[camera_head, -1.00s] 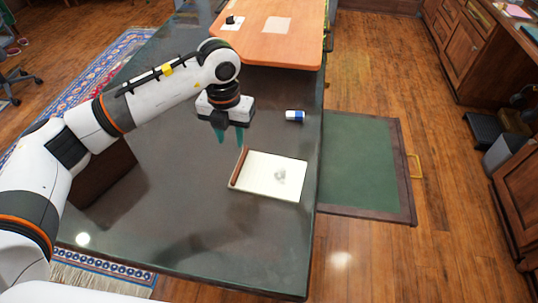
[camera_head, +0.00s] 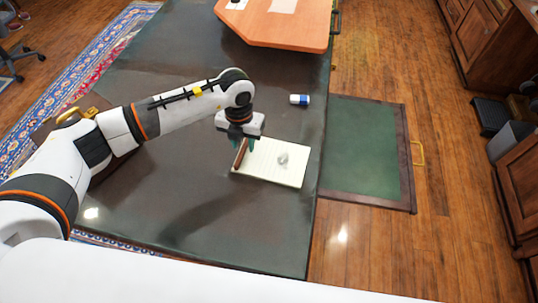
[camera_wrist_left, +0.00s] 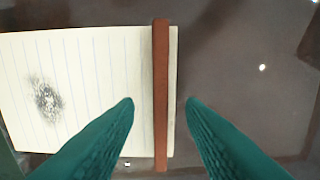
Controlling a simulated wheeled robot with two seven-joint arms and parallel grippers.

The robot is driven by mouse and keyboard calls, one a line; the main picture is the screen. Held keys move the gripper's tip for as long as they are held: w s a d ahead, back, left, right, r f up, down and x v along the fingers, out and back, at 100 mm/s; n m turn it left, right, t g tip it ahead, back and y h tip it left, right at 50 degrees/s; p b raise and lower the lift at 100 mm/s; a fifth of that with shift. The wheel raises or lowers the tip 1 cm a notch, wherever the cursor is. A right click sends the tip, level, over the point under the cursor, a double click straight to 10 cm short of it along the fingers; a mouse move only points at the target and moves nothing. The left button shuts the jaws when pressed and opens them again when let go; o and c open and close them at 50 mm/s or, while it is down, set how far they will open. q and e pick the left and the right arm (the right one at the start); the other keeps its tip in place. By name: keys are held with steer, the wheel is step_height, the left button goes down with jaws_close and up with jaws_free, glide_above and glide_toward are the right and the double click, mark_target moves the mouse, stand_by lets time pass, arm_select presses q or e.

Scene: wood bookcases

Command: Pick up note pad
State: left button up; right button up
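The note pad (camera_head: 277,162) lies flat on the dark table, with lined cream pages, a grey smudge and a reddish-brown binding strip along its left edge. In the left wrist view the note pad (camera_wrist_left: 85,75) fills the left side, its brown strip upright between my fingers. My left gripper (camera_head: 243,146) is at the binding edge of the pad, pointing down. In the left wrist view my left gripper (camera_wrist_left: 160,103) is open, one teal finger on each side of the strip, with gaps to it. Whether the fingertips touch the pad is unclear. My right gripper is not seen.
A small blue and white object (camera_head: 299,99) lies on the table (camera_head: 190,185) behind the pad. An orange-brown board (camera_head: 280,30) is at the table's far end. A green panel (camera_head: 365,150) extends right of the table. The table's near left is clear.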

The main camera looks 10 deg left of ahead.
arm_select(q)
steer(key=shift+f, duration=0.6)
jaws_close()
steer(key=shift+w+r, duration=0.1)
steer(key=shift+r, duration=0.05)
